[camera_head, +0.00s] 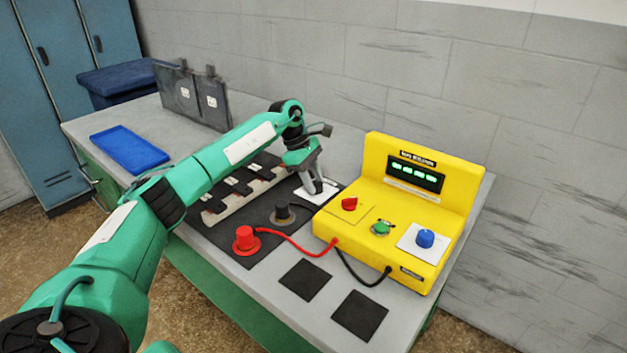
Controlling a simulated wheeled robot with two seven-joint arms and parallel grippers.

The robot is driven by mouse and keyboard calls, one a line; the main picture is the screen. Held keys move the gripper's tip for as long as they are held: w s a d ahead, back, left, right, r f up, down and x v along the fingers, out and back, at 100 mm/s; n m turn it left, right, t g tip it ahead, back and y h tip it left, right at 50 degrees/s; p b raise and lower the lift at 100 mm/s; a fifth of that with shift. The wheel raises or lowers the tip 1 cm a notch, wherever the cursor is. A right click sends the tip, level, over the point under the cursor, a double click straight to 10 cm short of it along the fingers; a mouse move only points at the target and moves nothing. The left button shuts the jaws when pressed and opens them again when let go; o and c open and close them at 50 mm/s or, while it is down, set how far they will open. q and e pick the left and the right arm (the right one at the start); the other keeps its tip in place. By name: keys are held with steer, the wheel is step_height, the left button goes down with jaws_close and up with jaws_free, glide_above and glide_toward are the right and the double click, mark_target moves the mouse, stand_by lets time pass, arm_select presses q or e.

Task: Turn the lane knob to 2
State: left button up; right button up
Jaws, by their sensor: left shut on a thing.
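My left gripper (316,184) comes in from the left over the table and points down at a small white plate (325,197) just left of the yellow box. It is shut on a small knob there, which its fingers mostly hide; I take this to be the lane knob. The knob's pointer and any numbers on the plate cannot be read. My right gripper is not in view.
The yellow box (420,160) carries a red knob (349,204), a green button (380,228) and a blue knob (425,238). A red plug (245,238) and a black plug (283,212) stand nearby with cables. A blue tray (130,150) lies at the left.

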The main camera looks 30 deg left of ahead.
arm_select(q)
steer(key=shift+r, duration=0.15)
steer(key=o, duration=0.9)
steer(key=shift+o, duration=0.3)
steer(key=v, duration=1.3)
steer(key=shift+a+r, duration=0.2)
steer(key=shift+r, duration=0.1)
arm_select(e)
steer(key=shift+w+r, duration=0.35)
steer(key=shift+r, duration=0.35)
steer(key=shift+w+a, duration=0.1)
